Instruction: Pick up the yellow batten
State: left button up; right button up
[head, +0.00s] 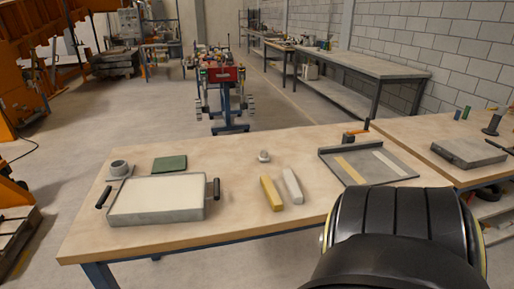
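The yellow batten (271,194) lies on the wooden table (235,226), near the middle, pointing away from me. A white batten (292,186) lies just to its right, close alongside. Neither of my grippers shows in the head view. A large black rounded part, which looks like one of my arm links, fills the bottom right and hides the table's front right part.
Left of the battens is a grey sandbed tray (157,216) with black handles. Behind it are a green pad (169,163) and a grey cup-like piece (119,169). A small pale knob (264,156) stands behind the battens. A grey tray (368,174) with yellow and white strips lies right.

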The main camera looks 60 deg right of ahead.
aim_at(275, 202)
jog(key=z, duration=0.75)
jog(key=i, duration=0.9)
jog(key=z, duration=1.05)
